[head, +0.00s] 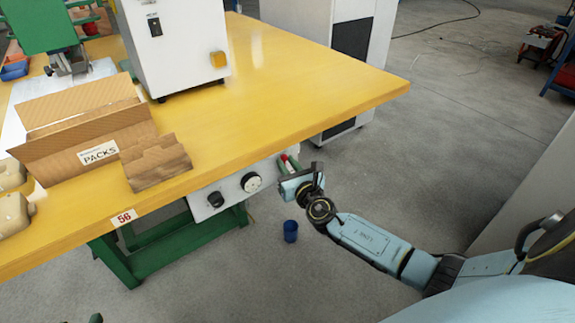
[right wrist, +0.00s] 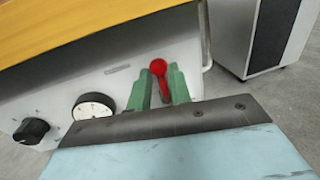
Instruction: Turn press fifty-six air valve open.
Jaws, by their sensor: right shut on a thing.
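The air valve's red handle (right wrist: 158,68) shows in the right wrist view, with a round end and a short lever running down between my gripper's green fingers. It also shows small in the head view (head: 284,158), at the right end of the white panel (head: 228,190) under the table edge. My right gripper (right wrist: 160,88) is shut on the red handle; its body (head: 297,184) is in front of the panel in the head view. The valve body is mostly hidden behind the fingers.
A round gauge (head: 251,182) and a black knob (head: 216,199) sit left of the valve. The yellow table (head: 290,75) bears the label 56 (head: 124,217). A cardboard box (head: 75,150) stands on it.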

